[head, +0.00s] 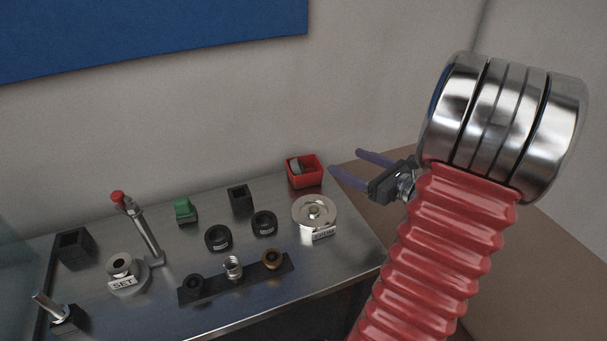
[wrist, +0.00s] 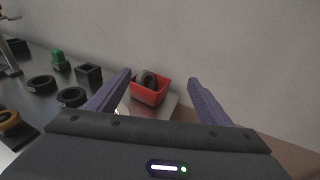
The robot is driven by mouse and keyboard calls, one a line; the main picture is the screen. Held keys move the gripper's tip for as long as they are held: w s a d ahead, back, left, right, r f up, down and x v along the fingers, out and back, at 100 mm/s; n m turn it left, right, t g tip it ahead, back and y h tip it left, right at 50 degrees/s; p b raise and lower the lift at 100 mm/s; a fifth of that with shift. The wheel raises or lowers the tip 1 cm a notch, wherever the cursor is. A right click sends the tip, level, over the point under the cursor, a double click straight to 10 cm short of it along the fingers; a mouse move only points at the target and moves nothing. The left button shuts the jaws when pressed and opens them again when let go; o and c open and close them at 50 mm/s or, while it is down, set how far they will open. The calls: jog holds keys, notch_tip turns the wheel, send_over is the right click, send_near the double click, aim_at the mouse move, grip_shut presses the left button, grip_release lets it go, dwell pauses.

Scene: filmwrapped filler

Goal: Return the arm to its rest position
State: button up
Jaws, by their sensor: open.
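My arm shows in the head view as a red ribbed sleeve with a large shiny metal joint at the right. My gripper (head: 346,162) has two purple fingers, spread apart with nothing between them. It is at the right end of the metal table (head: 330,262), near the red box. In the wrist view my gripper (wrist: 160,82) is also open, and the red box (wrist: 150,92) shows beyond and between its fingers. A dark ring-like part lies in that box. The tips appear clear of the box, though the exact gap is hard to tell.
The table holds a silver disc (head: 315,211), black rings (head: 264,222), a black open box (head: 240,199), a green part (head: 184,209), a dark rack (head: 235,281) with fittings, a SET-labelled round part (head: 122,268) and a red-knobbed lever (head: 141,228). A wall stands behind.

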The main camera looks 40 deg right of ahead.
dwell(0.5)
jog(key=w+a+r+n+g+y, duration=0.15)
jog(key=a+n+g+y, duration=0.5)
jog(key=a+n, duration=1.3)
jog(key=s+a+r+n+g+h, duration=0.2)
jog(key=s+a+n+h, duration=0.2)
jog(key=a+n, duration=0.4)
jog(key=s+a+r+n+g+h, duration=0.1)
jog(key=s+a+n+g+h, duration=0.1)
jog(key=s+a+n, duration=0.4)
jog(key=a+n+h, duration=0.1)
jog(key=a, duration=0.2)
jog(key=shift+s+a+r+n+h, duration=0.15)
jog(key=shift+s+r+n+h, duration=0.05)
jog(key=shift+r+n+h, duration=0.15)
